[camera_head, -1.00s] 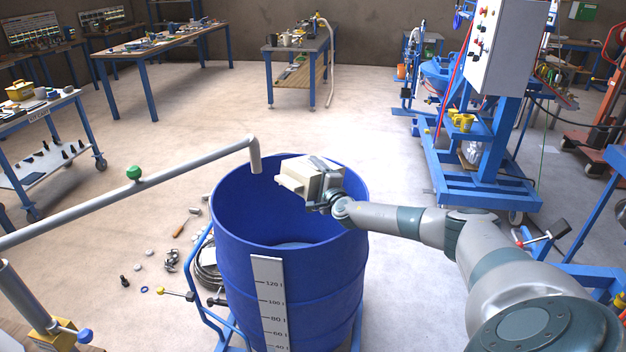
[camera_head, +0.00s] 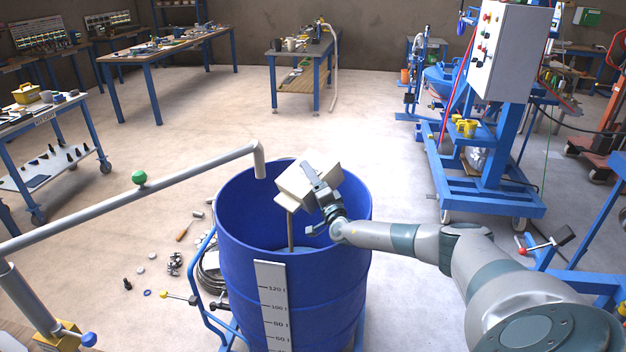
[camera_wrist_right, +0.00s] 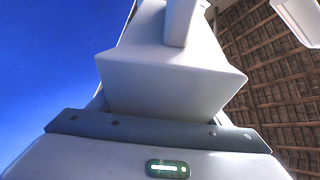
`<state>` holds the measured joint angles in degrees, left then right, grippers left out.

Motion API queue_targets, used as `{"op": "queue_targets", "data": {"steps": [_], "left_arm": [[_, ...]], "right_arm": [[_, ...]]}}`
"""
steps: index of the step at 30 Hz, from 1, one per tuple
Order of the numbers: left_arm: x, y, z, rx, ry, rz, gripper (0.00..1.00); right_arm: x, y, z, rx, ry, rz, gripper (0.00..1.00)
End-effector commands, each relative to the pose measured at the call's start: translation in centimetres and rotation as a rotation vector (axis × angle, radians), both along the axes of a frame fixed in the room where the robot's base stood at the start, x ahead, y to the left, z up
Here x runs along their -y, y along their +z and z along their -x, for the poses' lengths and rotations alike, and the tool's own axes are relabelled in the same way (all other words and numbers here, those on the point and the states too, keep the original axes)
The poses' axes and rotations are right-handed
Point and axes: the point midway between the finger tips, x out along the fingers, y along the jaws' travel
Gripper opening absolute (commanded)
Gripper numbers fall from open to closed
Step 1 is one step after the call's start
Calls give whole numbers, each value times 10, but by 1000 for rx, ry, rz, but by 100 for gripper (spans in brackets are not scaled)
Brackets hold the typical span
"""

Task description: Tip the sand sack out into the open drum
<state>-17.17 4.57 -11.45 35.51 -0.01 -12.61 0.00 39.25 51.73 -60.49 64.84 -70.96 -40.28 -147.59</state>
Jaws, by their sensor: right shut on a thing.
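The open blue drum (camera_head: 300,280) stands upright in the middle of the head view, with a pale surface low inside it. My right gripper (camera_head: 320,191) is over the drum's mouth, shut on the cream sand sack (camera_head: 300,183). The sack is tilted, its left end lower, and a thin brown stream of sand (camera_head: 290,230) runs from it down into the drum. In the right wrist view the pale sack (camera_wrist_right: 170,82) fills the middle, and blue fills the left side. My left gripper is not in view.
A grey pipe (camera_head: 150,200) with a green knob reaches from the left and bends down over the drum's rim, beside the sack. A white scale (camera_head: 273,300) is on the drum's front. Loose tools (camera_head: 174,262) lie on the floor left. A blue machine frame (camera_head: 490,195) stands right.

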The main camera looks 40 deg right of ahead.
Motion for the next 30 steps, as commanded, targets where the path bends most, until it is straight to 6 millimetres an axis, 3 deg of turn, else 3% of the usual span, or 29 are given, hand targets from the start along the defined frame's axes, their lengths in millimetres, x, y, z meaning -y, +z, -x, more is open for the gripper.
{"op": "queue_targets", "data": {"steps": [15, 30], "left_arm": [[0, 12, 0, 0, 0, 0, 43], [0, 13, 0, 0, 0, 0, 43]], "right_arm": [[-11, 17, 1, 15, 1, 158, 30], [-12, 19, 1, 17, 0, 178, 30]]}}
